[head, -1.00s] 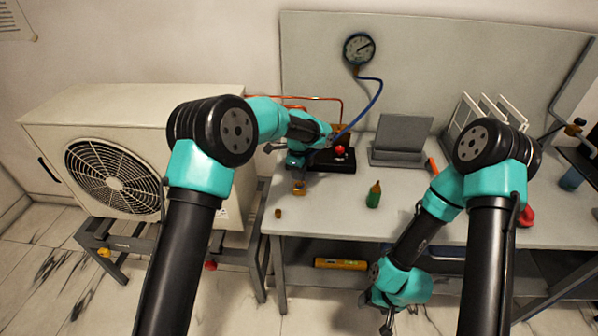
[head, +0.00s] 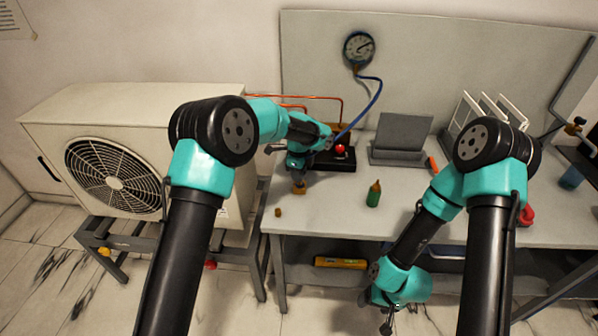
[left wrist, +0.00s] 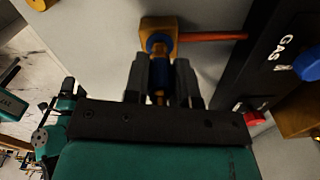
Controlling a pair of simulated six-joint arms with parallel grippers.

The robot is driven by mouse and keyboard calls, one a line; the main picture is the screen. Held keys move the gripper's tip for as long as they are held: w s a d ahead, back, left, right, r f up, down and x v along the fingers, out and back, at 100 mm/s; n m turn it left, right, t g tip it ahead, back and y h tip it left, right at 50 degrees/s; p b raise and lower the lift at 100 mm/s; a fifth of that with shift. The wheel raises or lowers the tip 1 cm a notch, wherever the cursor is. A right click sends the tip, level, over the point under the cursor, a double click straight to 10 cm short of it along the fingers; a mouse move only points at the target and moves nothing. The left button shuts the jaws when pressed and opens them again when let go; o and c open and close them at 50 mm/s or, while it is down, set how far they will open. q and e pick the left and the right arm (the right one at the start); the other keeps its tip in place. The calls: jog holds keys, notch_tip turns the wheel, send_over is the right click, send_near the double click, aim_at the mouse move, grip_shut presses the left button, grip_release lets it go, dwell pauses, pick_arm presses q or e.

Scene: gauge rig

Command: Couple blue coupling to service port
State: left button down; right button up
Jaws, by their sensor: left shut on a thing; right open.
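My left gripper (left wrist: 162,82) is shut on the blue coupling (left wrist: 158,43), which shows between its dark fingers in the left wrist view. Directly ahead of the coupling is a brass block (left wrist: 172,24), which looks like the service port, with a copper pipe (left wrist: 212,37) running right from it. The coupling overlaps the block's near face; I cannot tell whether it is seated. In the head view my left gripper (head: 298,178) is low over the bench's left end, with the brass block (head: 299,188) just below. My right gripper (head: 388,326) is open and empty, low in front of the bench.
A black valve box marked GAS (left wrist: 265,60) stands right of my left gripper, with a red knob (left wrist: 254,118) near its fingers. A blue hose (head: 378,95) hangs from the gauge (head: 359,47). A green bottle (head: 374,194) stands on the bench (head: 330,215), with free surface around it.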

pick_arm(q)
jog(key=shift+f, duration=0.9)
dwell(0.7)
jog(key=c, duration=1.1)
grip_release()
jog(key=shift+o, duration=0.3)
jog(key=o, duration=0.5)
jog(key=shift+r, duration=0.1)
notch_tip(320, 180, up, 17)
jog(key=shift+r, duration=0.15)
